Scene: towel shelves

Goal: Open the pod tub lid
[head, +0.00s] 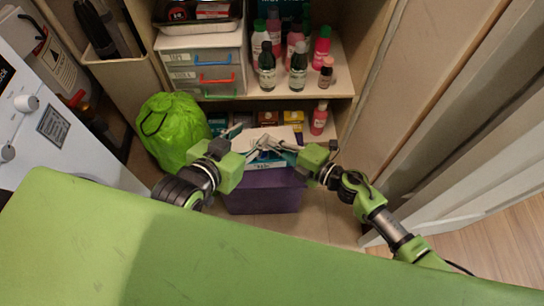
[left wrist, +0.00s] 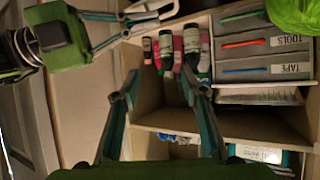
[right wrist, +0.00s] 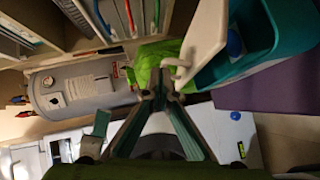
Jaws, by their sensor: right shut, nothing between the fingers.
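The pod tub is teal and sits on a purple box (head: 265,192) in the head view, partly hidden by my grippers. Its teal wall (right wrist: 290,22) shows at the upper right of the right wrist view. Its white lid (right wrist: 208,38) stands tilted up from the tub, with a gap showing a dark interior and something blue inside. A white hooked tab (right wrist: 178,66) sticks out from the lid's edge. My right gripper (right wrist: 161,82) is shut and empty, its tips close by this tab; contact is unclear.
A shelf unit with grey drawers (head: 208,75) and several bottles (head: 298,62) stands behind. A bright green bag (head: 170,130) lies left of the purple box. A white appliance (head: 50,125) is at the far left. Floor is clear right of the box.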

